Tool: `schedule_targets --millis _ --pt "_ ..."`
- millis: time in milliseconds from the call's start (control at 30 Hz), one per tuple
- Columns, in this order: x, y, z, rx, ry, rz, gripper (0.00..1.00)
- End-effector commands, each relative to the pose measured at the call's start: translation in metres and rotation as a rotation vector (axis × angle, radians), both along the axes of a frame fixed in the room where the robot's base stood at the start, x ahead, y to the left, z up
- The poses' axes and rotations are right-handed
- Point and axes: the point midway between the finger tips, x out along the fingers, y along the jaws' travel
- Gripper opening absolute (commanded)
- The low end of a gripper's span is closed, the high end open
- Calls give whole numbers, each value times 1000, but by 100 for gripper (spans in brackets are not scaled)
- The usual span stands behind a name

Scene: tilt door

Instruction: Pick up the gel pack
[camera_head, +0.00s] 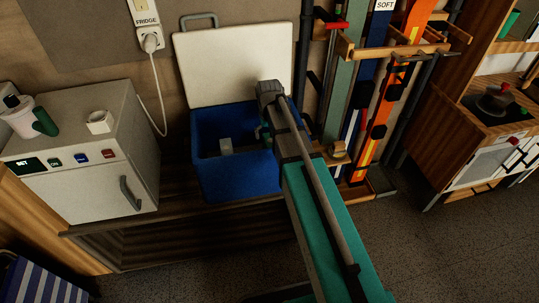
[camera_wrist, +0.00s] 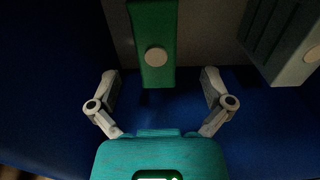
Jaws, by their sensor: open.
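A blue cooler box (camera_head: 238,178) stands open, and my gripper reaches down into it. In the wrist view my gripper (camera_wrist: 160,86) is open, its two fingers spread wide with nothing held between them. A green block with a pale round disc (camera_wrist: 153,30) lies just beyond the fingertips, roughly centred between them; it may be the gel pack, but I cannot be sure. A grey-green ribbed block (camera_wrist: 284,38), also with a round disc, is at the upper right. In the head view a small pale grey item (camera_head: 226,146) shows in the box; my arm hides part of the interior.
The white lid (camera_head: 225,65) is raised against the wall behind the box. A white fridge unit (camera_head: 85,165) stands to the left and a ski rack (camera_head: 385,100) to the right. Dark blue cooler surfaces (camera_wrist: 60,110) surround my fingers.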

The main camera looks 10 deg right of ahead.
Motion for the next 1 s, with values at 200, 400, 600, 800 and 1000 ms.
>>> schedule_targets --millis 200,400,600,800,1000 --pt "0 0 0 0 0 0 100" --pt "0 0 -2 0 0 0 100" --pt "0 -1 -11 0 0 0 100" --pt "0 -3 -27 0 0 0 100" --pt "0 -4 -42 0 0 0 100"
